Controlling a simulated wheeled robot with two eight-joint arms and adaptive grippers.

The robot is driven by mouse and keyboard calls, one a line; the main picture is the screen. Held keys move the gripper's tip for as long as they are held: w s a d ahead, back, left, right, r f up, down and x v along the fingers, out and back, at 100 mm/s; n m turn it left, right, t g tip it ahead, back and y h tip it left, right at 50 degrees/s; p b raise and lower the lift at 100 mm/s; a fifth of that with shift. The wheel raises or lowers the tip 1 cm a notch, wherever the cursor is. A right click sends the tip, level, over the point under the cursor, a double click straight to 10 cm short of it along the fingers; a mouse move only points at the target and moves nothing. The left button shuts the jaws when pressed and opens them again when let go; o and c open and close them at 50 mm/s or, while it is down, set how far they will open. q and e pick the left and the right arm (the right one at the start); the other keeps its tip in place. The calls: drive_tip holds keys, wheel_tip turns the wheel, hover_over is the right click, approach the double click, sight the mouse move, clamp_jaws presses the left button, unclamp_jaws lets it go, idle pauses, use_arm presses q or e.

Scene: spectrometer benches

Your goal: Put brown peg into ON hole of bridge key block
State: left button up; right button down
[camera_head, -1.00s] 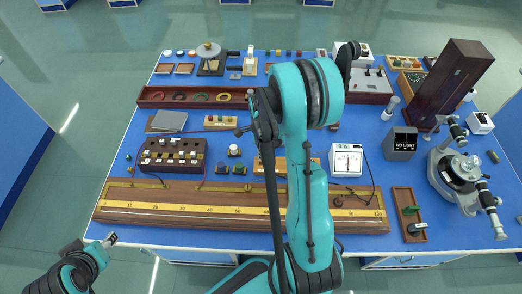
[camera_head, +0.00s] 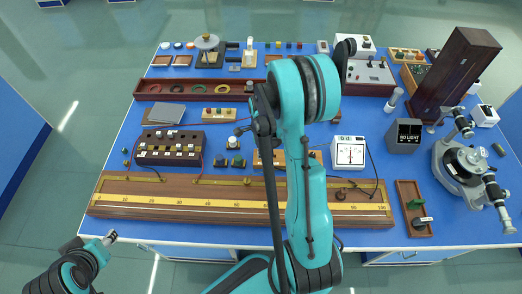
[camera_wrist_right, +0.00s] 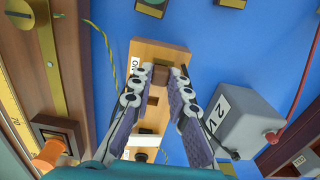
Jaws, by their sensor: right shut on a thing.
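The bridge key block is a light wooden block (camera_wrist_right: 175,55) with an ON label (camera_wrist_right: 135,66) near its far left side in the right wrist view. In the head view, a light wooden block (camera_head: 312,157) shows partly behind my right arm. A brown peg (camera_wrist_right: 160,73) is between the fingertips of my right gripper (camera_wrist_right: 163,76), which is shut on it over the far part of the block. I cannot tell whether the peg's lower end is inside a hole. My left gripper (camera_head: 111,237) is empty off the table's front left corner; its finger opening is too small to tell.
A grey box marked 2 V (camera_wrist_right: 240,122) stands close right of the right gripper, with a red wire beyond. A long wooden scale rail (camera_head: 160,203) lies along the front. A white meter (camera_head: 348,153) and a dark plug box (camera_head: 170,148) stand behind it.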

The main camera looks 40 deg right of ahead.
drive_tip(key=c, duration=1.4)
unclamp_jaws()
drive_tip(key=shift+o, duration=0.2)
wheel_tip(320, 180, up, 12)
drive_tip(key=s+a+r+n+t+b, duration=0.1)
drive_tip(key=s+a+r+n+t, duration=0.1)
drive_tip(key=a+n, duration=0.7)
drive_tip(key=s+a+r+n+t+b, duration=0.2)
drive_tip(key=s+a+n+t, duration=0.3)
drive_tip(key=a+n, duration=0.5)
drive_tip(key=s+r+n, duration=0.1)
drive_tip(key=n, duration=0.6)
drive_tip(key=shift+s+r+b, duration=0.15)
drive_tip(key=shift+r+b, duration=0.15)
drive_tip(key=shift+r, duration=0.05)
